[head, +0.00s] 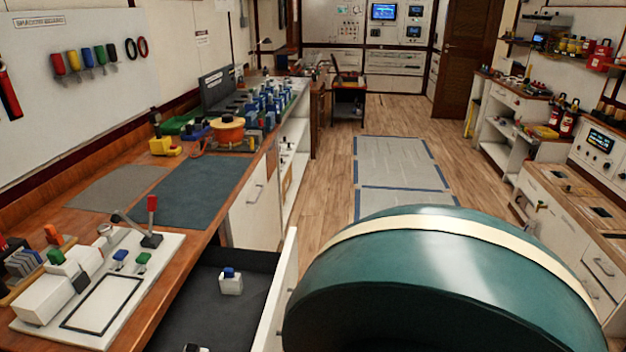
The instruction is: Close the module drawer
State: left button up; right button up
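The module drawer (222,309) stands pulled out below the left workbench. It has a dark grey inside and a white front panel (279,295), seen nearly edge-on. A small white module with a blue top (230,281) stands upright inside it. The near part of the drawer is outside the picture. Neither my left nor my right gripper is in view.
A large teal rounded shape with a cream stripe fills the bottom right, close to the drawer front, hiding floor. The workbench holds a white panel board (105,290), a dark mat (195,190) and an orange spool (227,130).

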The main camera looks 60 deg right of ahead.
aim_at(200, 314)
jog(key=z, duration=1.65)
jog(key=l+u, duration=0.1)
jog(key=i+l+u, duration=0.2)
jog(key=u, duration=0.2)
jog(key=i+l+u, duration=0.15)
jog(key=u, duration=0.25)
